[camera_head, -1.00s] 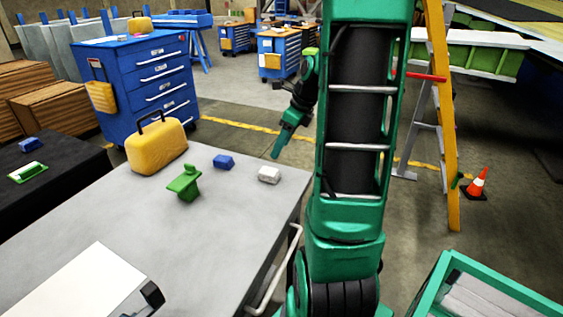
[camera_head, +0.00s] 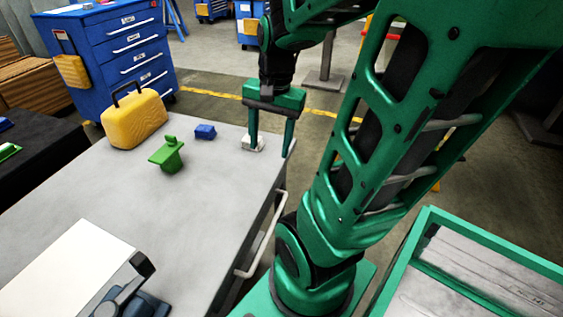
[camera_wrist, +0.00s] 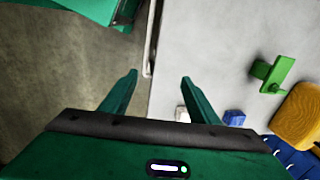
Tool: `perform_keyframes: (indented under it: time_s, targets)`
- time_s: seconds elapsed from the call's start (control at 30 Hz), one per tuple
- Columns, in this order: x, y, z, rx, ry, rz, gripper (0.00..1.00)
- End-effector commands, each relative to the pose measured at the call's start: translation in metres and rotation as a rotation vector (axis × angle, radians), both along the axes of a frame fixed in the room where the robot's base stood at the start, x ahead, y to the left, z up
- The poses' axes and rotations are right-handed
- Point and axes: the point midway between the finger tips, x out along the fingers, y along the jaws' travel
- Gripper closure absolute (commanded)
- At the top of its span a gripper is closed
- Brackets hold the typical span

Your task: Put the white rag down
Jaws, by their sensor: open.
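The white rag (camera_head: 247,146), a small folded block, lies on the grey table near its far right corner. My gripper (camera_head: 271,152) points down there, open, with one finger in front of part of the rag and the other by the table's right edge. In the wrist view the rag (camera_wrist: 181,114) shows partly behind the right finger of my gripper (camera_wrist: 160,76). I cannot tell whether the finger touches the rag.
A blue folded block (camera_head: 205,132), a green tool (camera_head: 168,154) and a yellow case (camera_head: 134,119) stand to the left on the table (camera_head: 150,210). A handle rail (camera_head: 262,240) runs along its right side. A white-topped item (camera_head: 65,270) sits at the near edge; the middle is clear.

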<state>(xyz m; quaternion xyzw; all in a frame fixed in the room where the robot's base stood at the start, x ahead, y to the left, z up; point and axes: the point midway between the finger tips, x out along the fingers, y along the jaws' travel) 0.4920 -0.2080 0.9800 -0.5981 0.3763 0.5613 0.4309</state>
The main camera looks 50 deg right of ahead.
Motion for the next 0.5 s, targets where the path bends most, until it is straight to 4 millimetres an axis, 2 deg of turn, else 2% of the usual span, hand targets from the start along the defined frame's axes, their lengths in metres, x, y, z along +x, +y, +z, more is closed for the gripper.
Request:
perform_keyframes:
  time_s: [0.3,0.5]
  targets:
    - [-0.054,0.028,-0.003,-0.043,0.054,0.483,0.45]
    - [-0.072,0.034,-0.006,-0.049,0.073,0.637,0.45]
